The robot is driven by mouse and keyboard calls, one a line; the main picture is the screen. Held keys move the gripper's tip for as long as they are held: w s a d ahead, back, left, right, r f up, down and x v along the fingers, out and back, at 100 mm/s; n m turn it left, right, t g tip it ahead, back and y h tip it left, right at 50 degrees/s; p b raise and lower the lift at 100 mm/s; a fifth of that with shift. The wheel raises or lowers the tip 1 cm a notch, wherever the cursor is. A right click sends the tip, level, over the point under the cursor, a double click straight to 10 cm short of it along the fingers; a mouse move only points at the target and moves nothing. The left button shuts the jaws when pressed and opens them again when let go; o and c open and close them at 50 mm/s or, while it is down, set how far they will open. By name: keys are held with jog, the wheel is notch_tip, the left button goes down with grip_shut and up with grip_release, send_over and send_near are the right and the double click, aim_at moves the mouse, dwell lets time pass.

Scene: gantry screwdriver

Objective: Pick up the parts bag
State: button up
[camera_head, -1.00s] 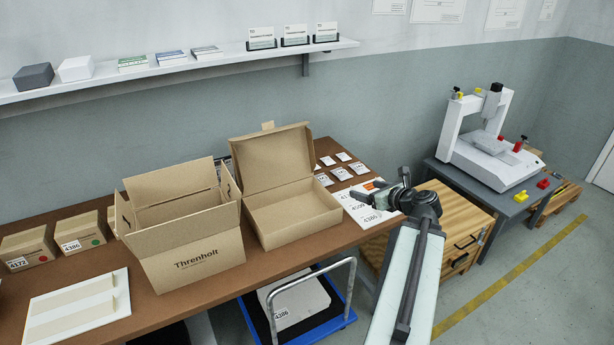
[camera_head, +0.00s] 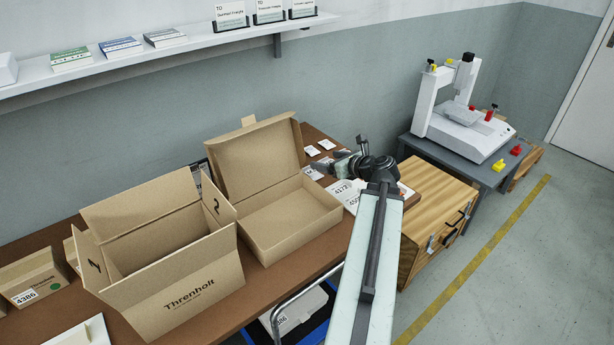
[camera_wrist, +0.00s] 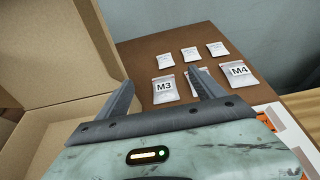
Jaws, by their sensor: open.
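Several small white parts bags lie flat on the brown table. In the wrist view a bag marked M3 (camera_wrist: 163,90) shows between my fingers, and a bag marked M4 (camera_wrist: 238,73) lies to the right. Another front bag is partly hidden behind my right finger. Three smaller bags (camera_wrist: 190,54) form a row behind. In the head view some bags (camera_head: 312,150) show just beyond my gripper (camera_head: 335,163), others are covered by it. In the wrist view my gripper (camera_wrist: 158,77) is open, with nothing held; its fingers point toward the bags.
An open, empty-looking carton (camera_head: 290,215) stands left of my gripper, its raised lid behind. A larger Threnholt box (camera_head: 190,290) stands further left. A wooden cabinet (camera_head: 435,205) and the gantry machine (camera_head: 465,125) are right. Labelled sheets (camera_wrist: 285,125) lie right of the bags.

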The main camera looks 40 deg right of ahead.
jog(key=b, duration=0.6)
send_near(312, 173)
jog(key=shift+w+d+f, duration=0.15)
jog(key=shift+w+f, duration=0.75)
jog(key=shift+w, duration=0.05)
jog(key=shift+w+d+r, duration=0.1)
jog(key=shift+w+r, duration=0.15)
jog(key=shift+w, duration=0.3)
jog(key=b+x, duration=0.2)
jog(key=x, duration=0.4)
jog(key=shift+w, duration=0.15)
jog(key=shift+r, duration=0.1)
jog(key=c, duration=1.5)
